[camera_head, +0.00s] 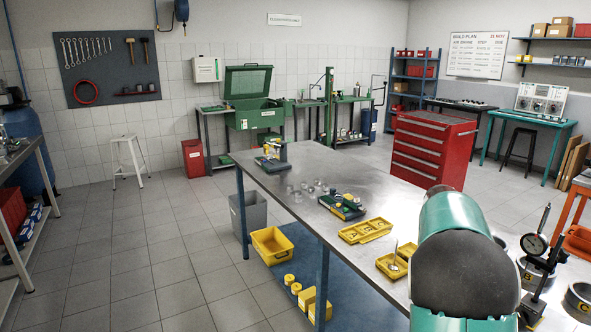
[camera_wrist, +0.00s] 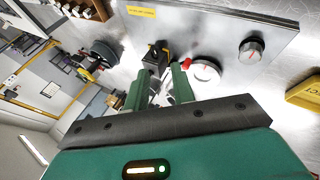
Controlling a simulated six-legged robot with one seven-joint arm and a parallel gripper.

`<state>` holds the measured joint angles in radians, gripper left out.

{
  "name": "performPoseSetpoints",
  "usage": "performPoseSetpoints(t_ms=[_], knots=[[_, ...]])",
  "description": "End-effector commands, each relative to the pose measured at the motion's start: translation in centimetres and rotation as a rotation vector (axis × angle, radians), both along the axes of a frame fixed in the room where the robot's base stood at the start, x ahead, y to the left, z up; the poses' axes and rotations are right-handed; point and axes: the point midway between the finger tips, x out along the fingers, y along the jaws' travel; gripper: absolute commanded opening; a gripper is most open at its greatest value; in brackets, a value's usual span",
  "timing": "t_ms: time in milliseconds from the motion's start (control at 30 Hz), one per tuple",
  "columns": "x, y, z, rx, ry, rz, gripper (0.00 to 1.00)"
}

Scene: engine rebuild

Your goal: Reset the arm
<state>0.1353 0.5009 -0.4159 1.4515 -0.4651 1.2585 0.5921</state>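My arm (camera_head: 465,250), with a green and dark grey link, rises in front of the right end of the metal workbench (camera_head: 290,205) in the head view. My gripper itself is hidden there. In the wrist view my gripper (camera_wrist: 161,78) shows two green fingers with a gap between them, and I see nothing held.
A dial gauge on a stand (camera_head: 536,250) and metal rings (camera_head: 581,296) stand right of my arm. Yellow trays (camera_head: 366,231) lie left of it. A grey panel (camera_wrist: 215,28) with a knob (camera_wrist: 252,48) fills the wrist view's top. A red tool cabinet (camera_head: 432,150) stands behind the bench.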

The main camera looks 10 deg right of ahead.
Motion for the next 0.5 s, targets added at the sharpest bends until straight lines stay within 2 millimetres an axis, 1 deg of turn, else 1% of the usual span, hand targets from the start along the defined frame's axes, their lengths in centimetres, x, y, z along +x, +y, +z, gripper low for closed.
performPoseSetpoints(t_ms=[33,100,267,500], knots=[[-0.5,1.7,0.9,0.041,-0.032,0.036,0.25],[-1.3,4.1,1.8,0.098,-0.068,0.093,0.25],[-3.3,9.7,3.5,0.211,-0.145,0.233,0.25],[-7.3,18.3,5.6,0.335,-0.254,0.463,0.25]])
